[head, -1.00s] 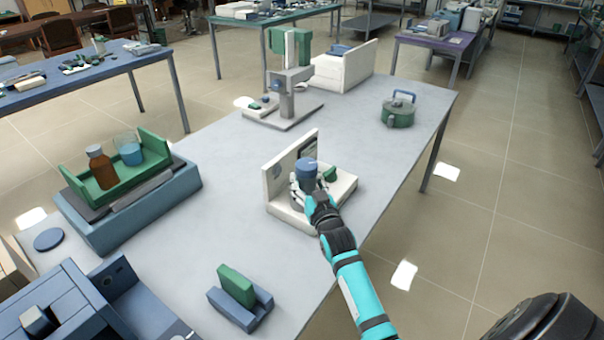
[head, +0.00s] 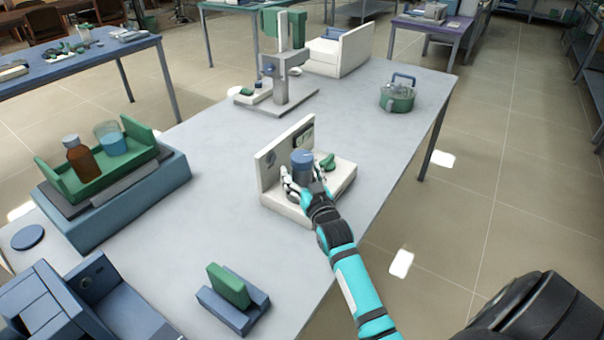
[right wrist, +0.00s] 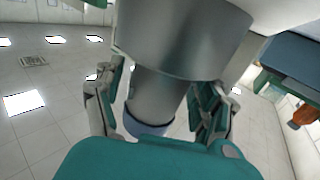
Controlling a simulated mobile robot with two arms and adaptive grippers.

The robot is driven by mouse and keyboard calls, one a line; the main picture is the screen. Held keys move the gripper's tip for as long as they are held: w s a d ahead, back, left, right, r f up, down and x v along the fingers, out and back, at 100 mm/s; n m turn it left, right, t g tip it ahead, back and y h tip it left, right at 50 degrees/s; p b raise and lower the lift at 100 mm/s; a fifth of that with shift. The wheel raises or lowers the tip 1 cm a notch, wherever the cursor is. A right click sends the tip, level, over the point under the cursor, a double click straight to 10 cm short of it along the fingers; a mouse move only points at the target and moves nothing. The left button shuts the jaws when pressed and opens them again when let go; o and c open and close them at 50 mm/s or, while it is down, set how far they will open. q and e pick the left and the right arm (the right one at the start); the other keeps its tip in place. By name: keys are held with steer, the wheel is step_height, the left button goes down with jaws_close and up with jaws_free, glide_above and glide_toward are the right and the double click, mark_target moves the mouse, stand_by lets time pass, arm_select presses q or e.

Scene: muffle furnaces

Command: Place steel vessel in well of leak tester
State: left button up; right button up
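The steel vessel (head: 302,178) is a grey cylinder with a blue top. It stands upright over the base of the white leak tester (head: 345,178), in front of its back panel. The well is hidden. My right gripper (head: 303,181) has its fingers spread on either side of the vessel. In the right wrist view the fingers (right wrist: 160,105) flank the vessel's narrower grey part (right wrist: 158,98), with a visible gap at the left finger. The wider grey part fills the top there. My left gripper is not in view.
A green lever-like part (head: 328,163) is on the tester beside the vessel. A grey stand (head: 290,92) is behind, a green pot (head: 398,96) at back right. A green tray (head: 72,196) with bottle and beaker is at left, a green-and-blue block (head: 232,310) in front.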

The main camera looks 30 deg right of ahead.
steer(key=shift+w, duration=0.1)
steer(key=v, duration=1.2)
steer(key=shift+b, duration=0.4)
steer(key=shift+d+r, duration=0.1)
steer(key=shift+d, duration=0.05)
stand_by(0.4)
